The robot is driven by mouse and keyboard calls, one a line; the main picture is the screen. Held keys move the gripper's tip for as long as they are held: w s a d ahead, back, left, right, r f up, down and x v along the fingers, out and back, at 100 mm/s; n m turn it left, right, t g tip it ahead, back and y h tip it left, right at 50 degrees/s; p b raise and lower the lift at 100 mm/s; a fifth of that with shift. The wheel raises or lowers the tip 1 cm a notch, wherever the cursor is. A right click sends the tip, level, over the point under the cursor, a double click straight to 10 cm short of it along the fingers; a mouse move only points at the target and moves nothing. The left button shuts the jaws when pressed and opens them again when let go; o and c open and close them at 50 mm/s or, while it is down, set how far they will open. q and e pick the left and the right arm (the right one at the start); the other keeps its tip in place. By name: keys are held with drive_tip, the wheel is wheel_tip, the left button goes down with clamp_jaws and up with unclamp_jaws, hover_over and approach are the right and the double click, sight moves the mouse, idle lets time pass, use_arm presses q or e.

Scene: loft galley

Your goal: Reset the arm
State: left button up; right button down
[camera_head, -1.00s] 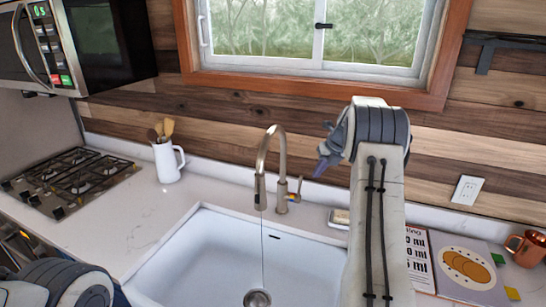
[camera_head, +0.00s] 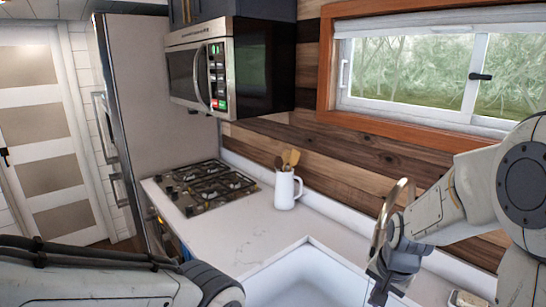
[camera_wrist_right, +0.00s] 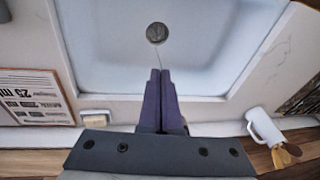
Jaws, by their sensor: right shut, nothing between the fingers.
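My right arm comes in from the right in the head view. Its gripper (camera_head: 378,292) points down over the right part of the white sink (camera_head: 290,285), in front of the faucet (camera_head: 383,215). In the right wrist view the purple fingers (camera_wrist_right: 160,76) are together with nothing between them. They point toward the round drain (camera_wrist_right: 157,33) in the sink, and a thin line runs from the drain toward them. My left arm crosses the lower left of the head view. Its gripper is out of the picture.
A white jug with wooden utensils (camera_head: 287,190) stands on the counter, right of the gas hob (camera_head: 207,187). A microwave (camera_head: 215,75) hangs above the hob. A soap dish (camera_head: 466,299) lies right of the sink. A printed sheet (camera_wrist_right: 35,98) shows in the wrist view. The counter between hob and sink is clear.

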drive_tip(key=s+a+f+n+g+b, duration=0.1)
drive_tip(key=s+a+n+b, duration=0.2)
drive_tip(key=s+a+n, duration=0.5)
drive_tip(key=s+a+f+n+g+y+b, duration=0.1)
drive_tip(key=s+a+n+b, duration=0.3)
drive_tip(key=s+a+n, duration=0.4)
drive_tip(key=s+a+f, duration=0.1)
drive_tip(key=s+a, duration=0.1)
drive_tip(key=s, duration=0.3)
drive_tip(key=shift+s+g, duration=0.25)
drive_tip(key=shift+g, duration=0.15)
drive_tip(key=shift+f, duration=0.1)
